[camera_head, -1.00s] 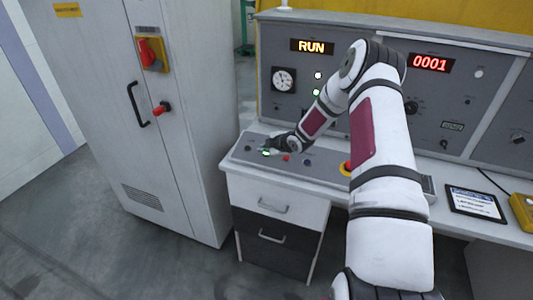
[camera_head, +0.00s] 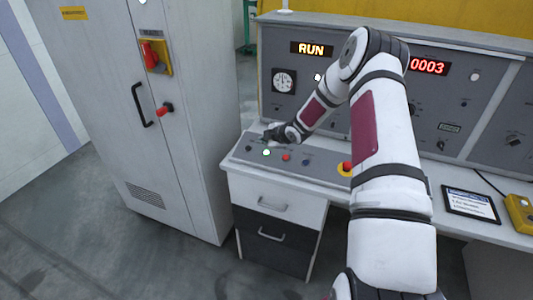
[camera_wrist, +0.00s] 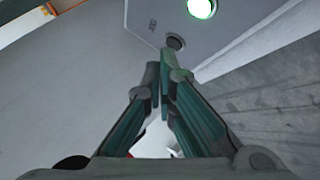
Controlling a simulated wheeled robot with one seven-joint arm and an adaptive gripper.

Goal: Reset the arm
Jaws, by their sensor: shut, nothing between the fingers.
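My arm reaches over the desk from the right in the head view. My gripper (camera_head: 270,135) is just above the left part of the sloped button panel (camera_head: 330,175), a little behind the lit green button (camera_head: 266,152). In the wrist view my gripper's fingers (camera_wrist: 160,78) are closed together with nothing between them. The lit green button (camera_wrist: 201,8) is at the top of that view, apart from the fingertips, with a dark button (camera_wrist: 175,42) nearer to them. The display (camera_head: 312,48) reads RUN and the counter (camera_head: 428,66) reads 0003.
A tall grey cabinet (camera_head: 185,120) with a red-yellow switch (camera_head: 155,56) stands close on the left. A red stop button (camera_head: 346,169) sits beside my forearm. A tablet (camera_head: 470,204) and a yellow box (camera_head: 520,213) lie on the right of the desk.

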